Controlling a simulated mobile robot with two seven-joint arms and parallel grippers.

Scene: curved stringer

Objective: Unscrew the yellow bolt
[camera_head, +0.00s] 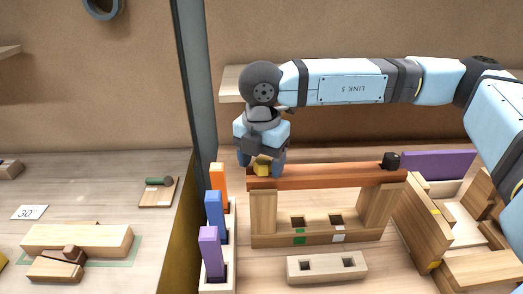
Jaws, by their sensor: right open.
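The yellow bolt (262,168) sits at the left end of the reddish-brown top beam (325,177) of a wooden frame. My right gripper (262,166) points down over it, with its fingers on either side of the bolt. The fingers hide part of the bolt, and I cannot tell whether they touch it. The gripper is open. A black bolt (391,160) stands at the beam's right end. My left gripper is not in view.
A rack with orange (218,188), blue (213,217) and purple (210,253) blocks stands left of the frame. A two-holed wooden block (327,268) lies in front. Wooden panels (418,225) crowd the right side. A dark post (196,80) rises at left.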

